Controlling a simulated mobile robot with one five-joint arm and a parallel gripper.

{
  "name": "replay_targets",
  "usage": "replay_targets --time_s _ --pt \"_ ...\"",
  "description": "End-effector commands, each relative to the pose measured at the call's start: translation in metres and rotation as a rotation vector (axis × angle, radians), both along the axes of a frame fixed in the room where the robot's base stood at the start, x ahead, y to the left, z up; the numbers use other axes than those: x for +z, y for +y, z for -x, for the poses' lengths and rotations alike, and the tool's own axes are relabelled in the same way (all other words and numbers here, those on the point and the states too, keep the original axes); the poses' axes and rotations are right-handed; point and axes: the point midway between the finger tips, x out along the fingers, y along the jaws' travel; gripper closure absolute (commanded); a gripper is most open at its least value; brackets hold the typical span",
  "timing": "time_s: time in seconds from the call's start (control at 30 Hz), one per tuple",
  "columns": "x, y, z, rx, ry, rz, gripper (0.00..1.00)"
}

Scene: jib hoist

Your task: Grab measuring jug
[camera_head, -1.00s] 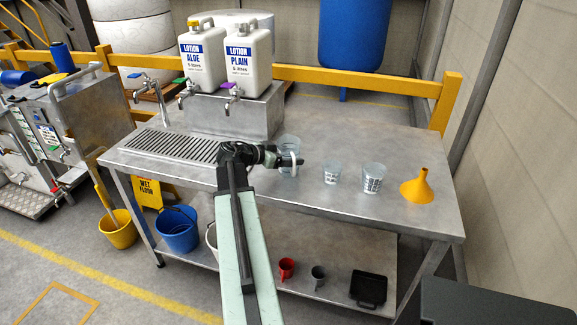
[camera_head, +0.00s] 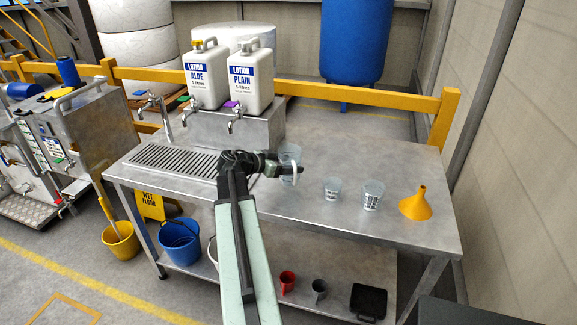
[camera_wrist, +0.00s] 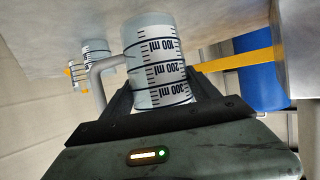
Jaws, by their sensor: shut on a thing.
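The measuring jug (camera_head: 291,151) is a clear, slightly bluish jug with a pale handle, at the middle of the steel bench, in front of the lotion stand. In the wrist view the jug (camera_wrist: 160,65) fills the middle, with black marks from 100 to 300 ml, and its handle points left. My gripper (camera_head: 284,166) is shut on the jug's body, one finger on each side. The arm hides part of the jug in the head view, and I cannot tell whether its base touches the bench.
Two clear measuring cups, a small one (camera_head: 332,190) and a larger one (camera_head: 371,195), and an orange funnel (camera_head: 417,204) stand to the right on the bench (camera_head: 300,224). Lotion containers (camera_head: 207,78) with taps stand behind left. A drain grille (camera_head: 175,160) lies left.

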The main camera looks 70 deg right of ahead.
Motion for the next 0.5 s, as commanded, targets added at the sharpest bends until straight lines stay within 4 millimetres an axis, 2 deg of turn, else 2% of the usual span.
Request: replay_targets --time_s 0.03,0.5 --pt "0.000 0.013 -0.007 0.005 -0.001 -0.001 0.74" --pt "0.011 0.119 -0.063 0.005 -0.001 -0.001 0.74"
